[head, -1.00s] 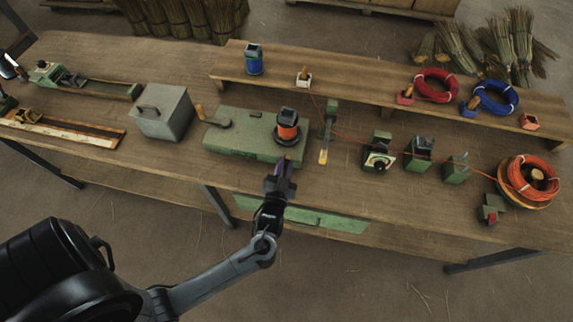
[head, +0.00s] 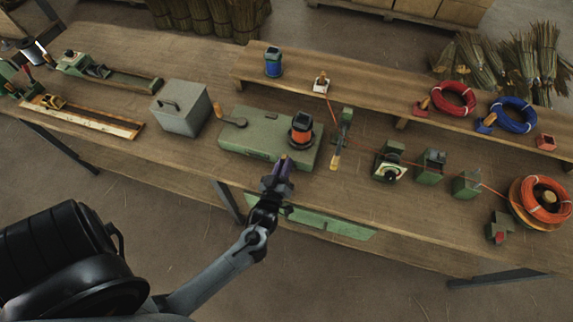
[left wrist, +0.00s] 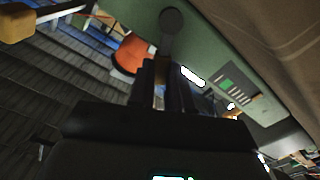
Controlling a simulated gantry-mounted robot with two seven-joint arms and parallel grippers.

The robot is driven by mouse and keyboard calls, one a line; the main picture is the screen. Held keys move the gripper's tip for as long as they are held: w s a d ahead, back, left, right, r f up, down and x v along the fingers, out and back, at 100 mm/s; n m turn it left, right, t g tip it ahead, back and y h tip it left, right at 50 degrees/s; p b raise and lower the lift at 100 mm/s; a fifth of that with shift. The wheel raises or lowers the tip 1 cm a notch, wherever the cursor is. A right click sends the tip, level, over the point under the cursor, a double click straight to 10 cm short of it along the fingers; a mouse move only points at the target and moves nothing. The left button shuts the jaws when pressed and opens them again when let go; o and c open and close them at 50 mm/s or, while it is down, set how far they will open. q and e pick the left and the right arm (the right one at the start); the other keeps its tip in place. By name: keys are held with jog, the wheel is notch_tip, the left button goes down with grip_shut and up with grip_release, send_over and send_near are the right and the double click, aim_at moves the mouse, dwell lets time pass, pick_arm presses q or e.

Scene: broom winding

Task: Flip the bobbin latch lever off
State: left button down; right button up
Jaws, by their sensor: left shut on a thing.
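The green winder box (head: 245,145) stands on the bench, with an orange bobbin (head: 301,132) under a dark cap near its right end. The bobbin also shows in the left wrist view (left wrist: 131,53). My left gripper (head: 283,163) is at the front edge of the box, just below and left of the bobbin in the head view. Its fingers (left wrist: 165,78) are close together on something small, which they mostly hide. My right gripper is not in view.
A crank with a wooden grip (head: 235,122) lies at the box's left end, beside a grey lidded box (head: 182,110). Right of the bobbin stand a post with a wooden-handled lever (head: 344,130) and several green wire guides. An orange coil (head: 545,200) sits at far right.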

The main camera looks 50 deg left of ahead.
pick_arm(q)
jog(key=shift+s+a+f+n, duration=0.1)
jog(key=shift+a+n, duration=0.05)
jog(key=shift+n, duration=0.25)
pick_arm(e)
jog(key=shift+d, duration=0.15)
pick_arm(q)
jog(key=c, duration=1)
grip_release()
jog(key=shift+c, duration=0.2)
